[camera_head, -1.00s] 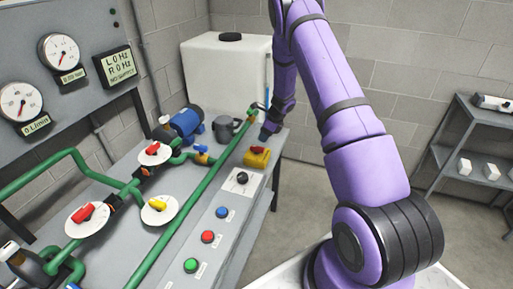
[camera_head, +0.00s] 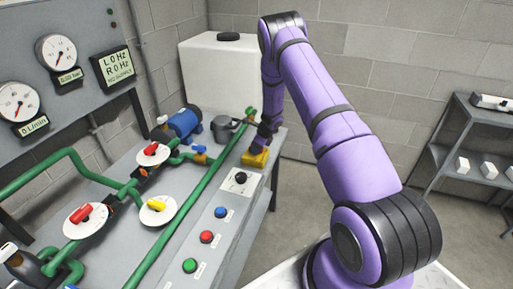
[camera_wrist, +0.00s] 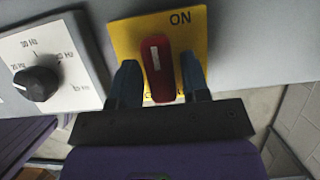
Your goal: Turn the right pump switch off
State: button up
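The pump switch is a yellow box (camera_head: 256,159) at the far right edge of the bench. In the wrist view its yellow plate (camera_wrist: 121,35) shows "ON" at the upper right and partly hidden lettering at the bottom. Its red handle (camera_wrist: 157,66) stands nearly upright in that picture, slightly tilted. My gripper (camera_wrist: 161,78) has one dark finger on each side of the handle. The fingers are apart, with a small gap showing on the right; I cannot tell whether the left finger touches. In the head view my gripper (camera_head: 261,142) is down over the box and hides the handle.
A white panel with a black knob (camera_wrist: 36,84) lies left of the switch in the wrist view. A display (camera_head: 116,67) reads L 0Hz, R 0Hz. A white tank (camera_head: 222,80) stands behind.

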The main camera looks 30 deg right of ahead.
jog(key=c, duration=0.6)
jog(key=n+g+y, duration=0.1)
jog(key=n, duration=0.3)
jog(key=shift+d+n, duration=0.15)
jog(key=shift+n, duration=0.25)
jog(key=n+g, duration=0.1)
jog(key=n, duration=0.1)
jog(key=n+g, duration=0.1)
jog(key=n, duration=0.1)
jog(key=shift+w+n+y, duration=0.15)
jog(key=shift+n+y, duration=0.15)
jog(key=n+g, duration=0.1)
jog(key=n, duration=0.3)
jog(key=shift+g, duration=0.4)
jog(key=shift+w+n+g+h, duration=0.1)
jog(key=shift+n+g+h, duration=0.4)
jog(key=shift+n, duration=1.7)
